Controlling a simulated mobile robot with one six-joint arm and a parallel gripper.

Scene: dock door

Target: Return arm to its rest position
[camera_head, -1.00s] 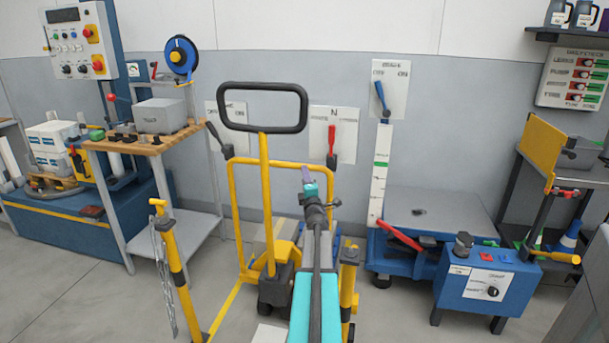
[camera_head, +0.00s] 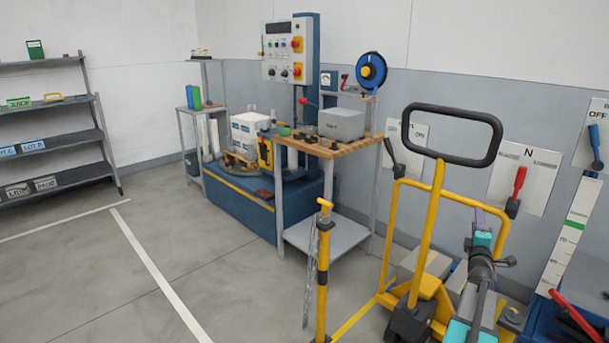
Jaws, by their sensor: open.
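My arm rises from the bottom right of the head view, with a teal link and dark grey joints. My gripper (camera_head: 480,222) is at its far end, small in the picture, in front of the yellow frame of the pallet truck (camera_head: 440,185). The gripper is open, and I see nothing held in it. Its fingertips are too small to make out clearly. I cannot tell how far it is from the truck's frame.
A wooden-topped bench (camera_head: 335,149) holds a grey box (camera_head: 341,124). A yellow post (camera_head: 323,270) stands before it. A red lever (camera_head: 519,183) is on the wall. Shelves (camera_head: 50,105) stand far left. The floor (camera_head: 220,255) at left centre is clear.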

